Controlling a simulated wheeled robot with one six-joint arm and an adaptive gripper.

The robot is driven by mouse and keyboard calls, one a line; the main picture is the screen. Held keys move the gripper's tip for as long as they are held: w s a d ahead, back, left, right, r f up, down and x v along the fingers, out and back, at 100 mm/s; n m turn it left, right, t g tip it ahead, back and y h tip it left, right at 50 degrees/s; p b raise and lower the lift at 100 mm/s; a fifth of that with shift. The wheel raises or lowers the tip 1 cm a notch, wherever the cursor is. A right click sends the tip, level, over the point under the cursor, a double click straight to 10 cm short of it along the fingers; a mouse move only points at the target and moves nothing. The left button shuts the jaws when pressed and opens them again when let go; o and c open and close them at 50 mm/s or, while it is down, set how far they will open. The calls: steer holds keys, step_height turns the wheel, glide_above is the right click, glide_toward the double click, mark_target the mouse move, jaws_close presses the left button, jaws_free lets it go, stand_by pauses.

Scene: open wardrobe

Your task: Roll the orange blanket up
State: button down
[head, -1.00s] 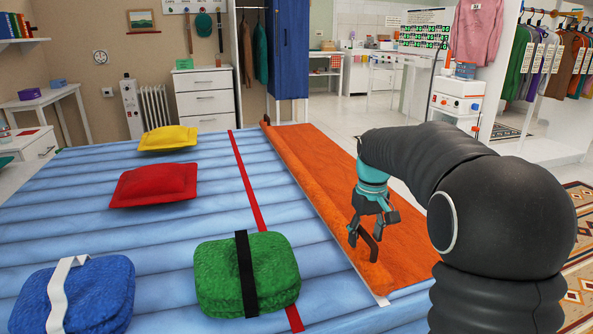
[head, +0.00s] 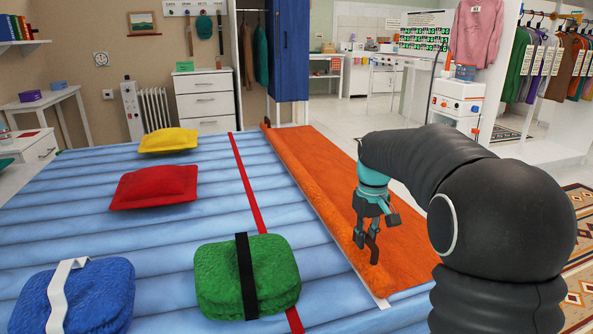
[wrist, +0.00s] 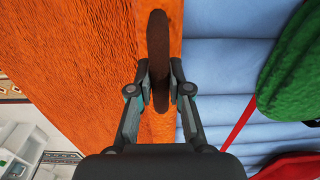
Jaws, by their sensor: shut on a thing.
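The orange blanket (head: 318,176) lies as a long strip along the right side of the blue striped surface, with a raised lip along its left edge. My gripper (head: 366,250) is at the near end of this lip, pointing down. The fingertips' exact contact is partly hidden.
On the blue surface (head: 95,225) lie a green bundle (head: 280,275) with a black strap, a blue bundle (head: 105,300) with a white strap, a red cushion (head: 150,187) and a yellow cushion (head: 168,140). A red stripe (head: 246,185) runs left of the blanket.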

steer(key=shift+w+d+p, duration=0.4)
steer(key=shift+d+p, duration=0.1)
steer(key=shift+d, duration=0.75)
steer(key=shift+w+d+p, duration=0.45)
steer(key=shift+d, duration=0.85)
steer(key=shift+w+d+p, duration=0.4)
steer(key=shift+d+p, duration=0.1)
steer(key=shift+d, duration=0.85)
steer(key=shift+w+d+p, duration=0.2)
steer(key=shift+d+p, duration=0.05)
steer(key=shift+d, duration=0.35)
steer(key=shift+w+d+p, duration=0.2)
steer(key=shift+d, duration=0.4)
steer(key=shift+w+d, duration=0.25)
steer(key=shift+d, duration=0.6)
steer(key=shift+w+d, duration=0.3)
steer(key=shift+d, duration=0.55)
steer(key=shift+w+d, duration=0.25)
steer(key=shift+d, duration=0.6)
steer(key=shift+w+d, duration=0.4)
steer(key=shift+d, duration=0.85)
steer(key=shift+w+d, duration=0.45)
steer(key=shift+d, duration=0.8)
steer(key=shift+w+d, duration=0.4)
steer(key=shift+d, duration=0.85)
